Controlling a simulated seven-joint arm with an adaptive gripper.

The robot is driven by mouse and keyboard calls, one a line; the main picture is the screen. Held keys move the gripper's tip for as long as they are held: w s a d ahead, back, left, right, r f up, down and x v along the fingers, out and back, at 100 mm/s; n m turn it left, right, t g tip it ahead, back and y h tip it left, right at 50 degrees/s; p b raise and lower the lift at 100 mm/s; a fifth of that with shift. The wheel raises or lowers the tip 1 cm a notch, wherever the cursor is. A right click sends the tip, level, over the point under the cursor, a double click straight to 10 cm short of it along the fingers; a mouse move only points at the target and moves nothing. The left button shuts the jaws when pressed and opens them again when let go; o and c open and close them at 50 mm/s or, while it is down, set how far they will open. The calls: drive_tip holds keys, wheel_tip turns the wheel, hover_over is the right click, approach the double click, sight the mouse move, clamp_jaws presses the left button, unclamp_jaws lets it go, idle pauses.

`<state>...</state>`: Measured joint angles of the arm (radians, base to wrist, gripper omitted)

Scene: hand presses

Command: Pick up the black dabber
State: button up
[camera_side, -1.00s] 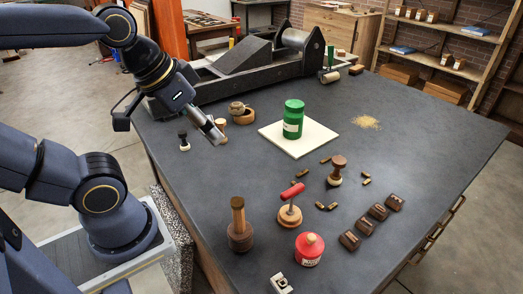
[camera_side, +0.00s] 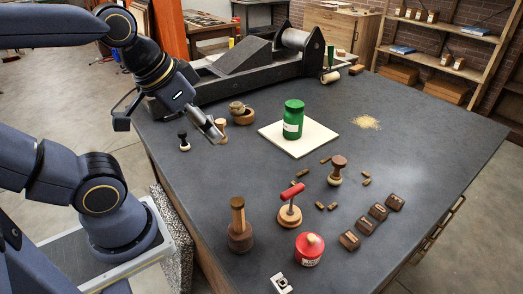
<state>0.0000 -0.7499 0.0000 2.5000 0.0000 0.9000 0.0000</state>
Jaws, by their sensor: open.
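The black dabber (camera_side: 184,141) stands upright on the dark table near its left edge. It has a dark knob and stem, with a pale band at its base. My gripper (camera_side: 217,139) hangs above the table to the right of the dabber, tilted down to the right, and is apart from it. The gripper is open with nothing visible in it. A wooden-coloured dabber (camera_side: 221,126) stands just behind the gripper tip and is partly hidden by it.
A green jar (camera_side: 293,120) stands on a white slab (camera_side: 308,146). A dark press (camera_side: 262,62) fills the back. A brown bottle-shaped tool (camera_side: 239,232), a red-handled tool (camera_side: 290,212) and a red can (camera_side: 309,249) stand in front.

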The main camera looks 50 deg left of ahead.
drive_tip(key=w+a+r+m, duration=0.2)
drive_tip(key=w+a+r, duration=0.2)
drive_tip(key=w+a, duration=0.15)
drive_tip(key=n+g, duration=0.6)
hover_over(184, 140)
wheel_tip(184, 140, down, 10)
drive_tip(key=f, duration=1.1)
drive_tip(key=shift+a, duration=0.3)
drive_tip(key=shift+w+a+f, duration=0.1)
drive_tip(key=shift+f, duration=3)
clamp_jaws()
